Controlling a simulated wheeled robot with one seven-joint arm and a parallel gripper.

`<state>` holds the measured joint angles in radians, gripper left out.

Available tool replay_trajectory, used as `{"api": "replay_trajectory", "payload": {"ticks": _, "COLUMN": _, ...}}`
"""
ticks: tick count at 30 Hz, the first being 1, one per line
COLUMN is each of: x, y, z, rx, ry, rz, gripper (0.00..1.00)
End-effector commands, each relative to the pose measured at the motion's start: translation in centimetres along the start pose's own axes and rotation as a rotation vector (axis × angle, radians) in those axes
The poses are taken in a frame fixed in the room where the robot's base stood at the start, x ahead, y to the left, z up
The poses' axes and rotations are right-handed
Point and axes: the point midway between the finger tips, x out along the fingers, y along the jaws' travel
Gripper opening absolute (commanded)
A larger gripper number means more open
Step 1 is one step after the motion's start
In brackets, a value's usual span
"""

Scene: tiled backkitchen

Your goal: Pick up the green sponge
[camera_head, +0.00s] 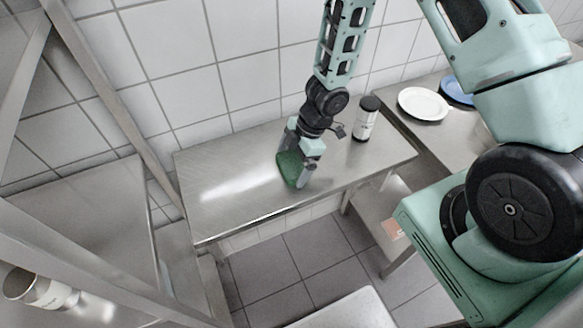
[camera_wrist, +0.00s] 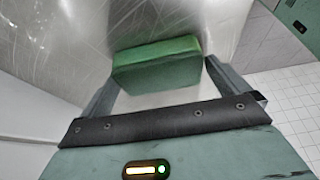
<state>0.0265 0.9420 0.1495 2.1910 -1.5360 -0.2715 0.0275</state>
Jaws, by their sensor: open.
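The green sponge (camera_head: 290,167) lies on the steel table, right at my gripper (camera_head: 293,170). In the wrist view the sponge (camera_wrist: 157,65) sits between and just ahead of the two grey fingers of my gripper (camera_wrist: 158,80), which are spread apart. A narrow gap shows on the right between sponge and finger; the left finger's tip lies close to the sponge's left end. I cannot tell whether either finger touches it. In the head view the gripper partly hides the sponge.
The steel table (camera_head: 225,200) is bare to the left. A black-lidded shaker (camera_head: 366,120) stands right of my gripper. A white plate (camera_head: 424,104) and a blue plate (camera_head: 458,90) lie on the counter farther right. A tiled wall runs behind the table. A metal can (camera_head: 40,290) is at lower left.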

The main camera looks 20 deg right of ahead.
Motion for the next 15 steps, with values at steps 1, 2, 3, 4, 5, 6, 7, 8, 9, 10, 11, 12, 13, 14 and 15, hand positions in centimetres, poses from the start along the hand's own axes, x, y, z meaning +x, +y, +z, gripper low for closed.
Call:
{"api": "replay_trajectory", "payload": {"ticks": 1, "x": 0.46, "y": -0.01, "z": 0.03, "rx": 0.000, "ry": 0.000, "rz": 0.000, "gripper": 1.00}}
{"api": "replay_trajectory", "payload": {"ticks": 2, "x": 0.53, "y": 0.00, "z": 0.02, "rx": 0.000, "ry": 0.000, "rz": 0.000, "gripper": 1.00}}
{"api": "replay_trajectory", "payload": {"ticks": 3, "x": 0.55, "y": 0.02, "z": 0.00, "rx": 0.000, "ry": 0.000, "rz": 0.000, "gripper": 1.00}}
{"api": "replay_trajectory", "payload": {"ticks": 4, "x": 0.54, "y": 0.03, "z": -0.01, "rx": 0.000, "ry": 0.000, "rz": 0.001, "gripper": 1.00}}
{"api": "replay_trajectory", "payload": {"ticks": 5, "x": 0.52, "y": 0.03, "z": -0.02, "rx": 0.000, "ry": 0.000, "rz": 0.001, "gripper": 1.00}}
{"api": "replay_trajectory", "payload": {"ticks": 6, "x": 0.49, "y": 0.03, "z": -0.02, "rx": 0.000, "ry": 0.000, "rz": 0.001, "gripper": 1.00}}
{"api": "replay_trajectory", "payload": {"ticks": 7, "x": 0.49, "y": 0.03, "z": -0.02, "rx": 0.000, "ry": 0.000, "rz": 0.001, "gripper": 1.00}}
{"api": "replay_trajectory", "payload": {"ticks": 8, "x": 0.48, "y": 0.03, "z": -0.02, "rx": 0.000, "ry": 0.000, "rz": 0.001, "gripper": 1.00}}
{"api": "replay_trajectory", "payload": {"ticks": 9, "x": 0.48, "y": 0.03, "z": -0.02, "rx": 0.000, "ry": 0.000, "rz": 0.001, "gripper": 0.94}}
{"api": "replay_trajectory", "payload": {"ticks": 10, "x": 0.48, "y": 0.03, "z": -0.02, "rx": 0.000, "ry": 0.000, "rz": 0.001, "gripper": 0.86}}
{"api": "replay_trajectory", "payload": {"ticks": 11, "x": 0.47, "y": 0.03, "z": -0.02, "rx": 0.000, "ry": 0.000, "rz": 0.001, "gripper": 0.78}}
{"api": "replay_trajectory", "payload": {"ticks": 12, "x": 0.47, "y": 0.03, "z": -0.01, "rx": 0.000, "ry": 0.000, "rz": 0.001, "gripper": 0.67}}
{"api": "replay_trajectory", "payload": {"ticks": 13, "x": 0.47, "y": 0.03, "z": -0.01, "rx": 0.000, "ry": 0.000, "rz": 0.001, "gripper": 0.65}}
{"api": "replay_trajectory", "payload": {"ticks": 14, "x": 0.47, "y": 0.03, "z": -0.01, "rx": 0.000, "ry": 0.000, "rz": 0.001, "gripper": 0.64}}
{"api": "replay_trajectory", "payload": {"ticks": 15, "x": 0.47, "y": 0.03, "z": -0.01, "rx": 0.000, "ry": 0.000, "rz": 0.001, "gripper": 0.64}}
